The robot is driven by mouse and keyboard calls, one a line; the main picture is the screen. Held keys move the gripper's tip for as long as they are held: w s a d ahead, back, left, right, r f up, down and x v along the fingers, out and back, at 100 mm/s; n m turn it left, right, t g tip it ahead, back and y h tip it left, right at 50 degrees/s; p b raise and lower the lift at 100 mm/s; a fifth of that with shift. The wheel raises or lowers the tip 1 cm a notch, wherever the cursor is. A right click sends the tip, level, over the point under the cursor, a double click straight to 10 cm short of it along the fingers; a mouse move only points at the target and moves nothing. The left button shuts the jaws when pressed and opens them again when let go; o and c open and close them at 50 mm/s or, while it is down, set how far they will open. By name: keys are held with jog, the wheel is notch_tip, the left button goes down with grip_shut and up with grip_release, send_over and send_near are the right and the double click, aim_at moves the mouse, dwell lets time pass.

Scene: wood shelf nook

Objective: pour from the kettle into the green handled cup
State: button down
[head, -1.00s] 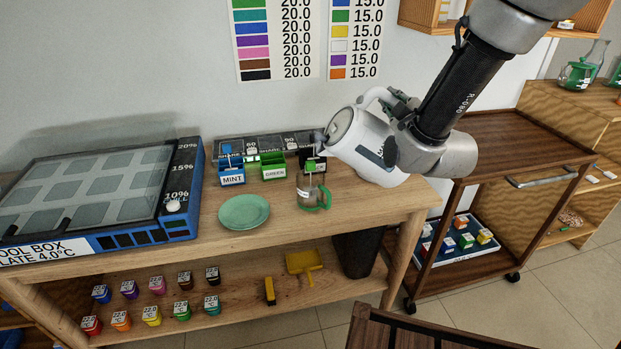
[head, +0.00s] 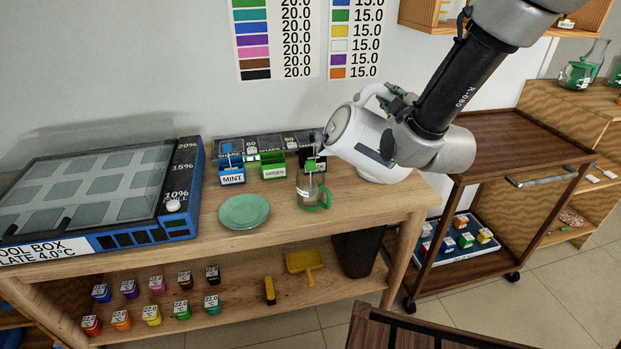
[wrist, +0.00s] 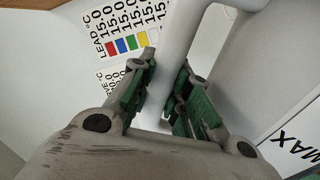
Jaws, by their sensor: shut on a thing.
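The white kettle (head: 358,137) is tilted, its lid end and spout toward the left, above the right part of the wooden counter. My gripper (head: 391,97) is shut on the kettle's handle; the wrist view shows the green-padded fingers (wrist: 163,105) on either side of the white handle (wrist: 183,40). The glass cup with the green handle (head: 312,192) stands upright on the counter, below and left of the kettle's spout end. A thin stream seems to run down toward the cup, but I cannot tell for sure. The liquid level in the cup is too small to read.
A green saucer (head: 244,226) lies left of the cup. Behind stand a blue MINT box (head: 231,178) and a GREEN box (head: 273,172). A cool box (head: 182,205) fills the counter's left. A dark wood cart (head: 520,140) stands to the right.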

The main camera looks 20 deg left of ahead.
jog(key=shift+s+a+r+n+p, duration=0.3)
jog(key=shift+a+r+n+p, duration=0.15)
jog(key=shift+a+r+n, duration=0.25)
jog(key=shift+s+a+r+n+p, duration=0.25)
jog(key=shift+a+r+n+p, duration=0.2)
jog(key=shift+r, duration=0.35)
dwell(4.5)
